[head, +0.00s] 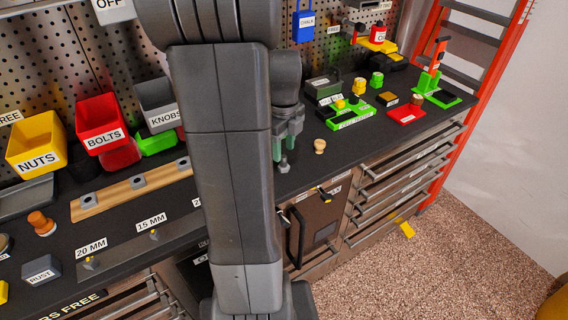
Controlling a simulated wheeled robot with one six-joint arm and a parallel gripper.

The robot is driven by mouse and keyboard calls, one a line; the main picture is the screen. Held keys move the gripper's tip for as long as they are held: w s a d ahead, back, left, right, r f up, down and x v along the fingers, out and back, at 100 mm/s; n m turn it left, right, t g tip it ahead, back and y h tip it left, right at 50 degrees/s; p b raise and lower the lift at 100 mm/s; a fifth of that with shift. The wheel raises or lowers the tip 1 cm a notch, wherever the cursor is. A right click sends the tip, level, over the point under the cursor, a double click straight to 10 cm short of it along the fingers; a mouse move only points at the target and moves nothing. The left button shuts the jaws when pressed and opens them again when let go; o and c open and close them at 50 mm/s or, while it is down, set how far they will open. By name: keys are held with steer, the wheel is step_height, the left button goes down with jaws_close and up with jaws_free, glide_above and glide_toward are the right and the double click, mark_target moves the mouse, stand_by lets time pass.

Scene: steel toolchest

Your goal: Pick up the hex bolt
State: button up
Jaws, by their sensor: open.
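A grey hex bolt (284,164) stands on the dark worktop near its front edge, just right of my arm. My gripper (287,148) points down directly above it, with greenish fingers around or just over the bolt's upper part. The fingers are open. Whether they touch the bolt cannot be told from this view. My large grey arm link hides the worktop to the left of the bolt.
A small wooden knob (319,146) stands to the right of the bolt. A green tray (351,121) lies farther back. Red BOLTS bin (101,123) and yellow NUTS bin (37,143) are at left. An orange ladder (487,75) stands at right.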

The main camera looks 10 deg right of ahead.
mark_target(283, 155)
steer(key=shift+f, duration=2)
jaws_close()
steer(key=shift+w, duration=0.1)
step_height(283, 155, up, 10)
steer(key=shift+r, duration=0.1)
